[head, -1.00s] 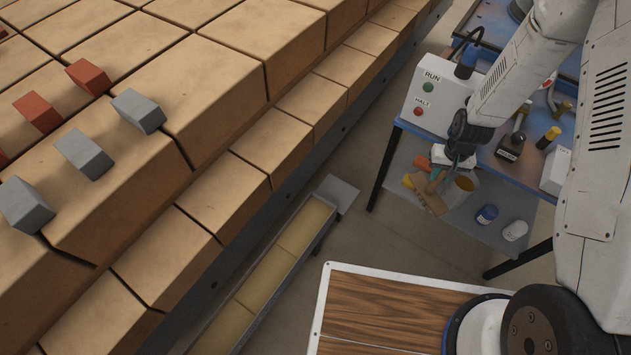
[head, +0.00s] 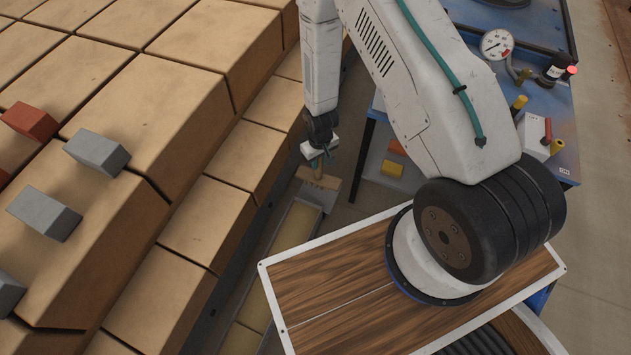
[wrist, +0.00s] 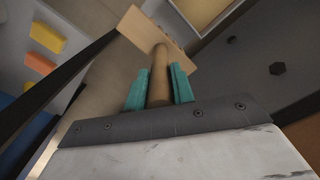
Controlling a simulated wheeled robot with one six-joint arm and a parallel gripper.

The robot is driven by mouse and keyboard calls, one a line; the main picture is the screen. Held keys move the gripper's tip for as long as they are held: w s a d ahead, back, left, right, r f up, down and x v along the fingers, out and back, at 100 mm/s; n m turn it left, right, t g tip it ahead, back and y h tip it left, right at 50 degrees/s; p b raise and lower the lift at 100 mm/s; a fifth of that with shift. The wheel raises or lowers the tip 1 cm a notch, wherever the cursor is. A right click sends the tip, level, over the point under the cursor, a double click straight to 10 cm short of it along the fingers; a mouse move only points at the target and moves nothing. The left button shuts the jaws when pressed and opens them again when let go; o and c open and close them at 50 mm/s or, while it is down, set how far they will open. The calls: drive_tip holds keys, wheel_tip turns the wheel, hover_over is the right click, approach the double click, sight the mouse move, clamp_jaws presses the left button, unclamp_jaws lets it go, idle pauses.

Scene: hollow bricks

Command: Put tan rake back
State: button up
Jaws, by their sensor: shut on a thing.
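The tan rake has a wide flat tan head (head: 319,183) and a round wooden handle. My gripper (wrist: 159,88) is shut on the handle, with one teal finger on each side. In the wrist view the rake head (wrist: 157,32) points away from the gripper. In the head view my gripper (head: 316,160) hangs beside the stepped brick stacks, with the rake head below it, above or near the end of the narrow trough (head: 287,245). I cannot tell whether the head touches anything.
Stacked tan bricks (head: 180,90) fill the left, with grey blocks (head: 97,152) and a red block (head: 29,121) on top. A blue bench (head: 545,110) with a gauge (head: 497,44) stands right. An orange block (wrist: 40,64) and a yellow block (head: 391,168) lie on its lower shelf.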

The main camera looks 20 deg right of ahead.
sight(319, 173)
wheel_tip(319, 173, down, 8)
drive_tip(key=shift+r, duration=0.25)
drive_tip(key=shift+f, duration=0.1)
drive_tip(key=o, duration=0.9)
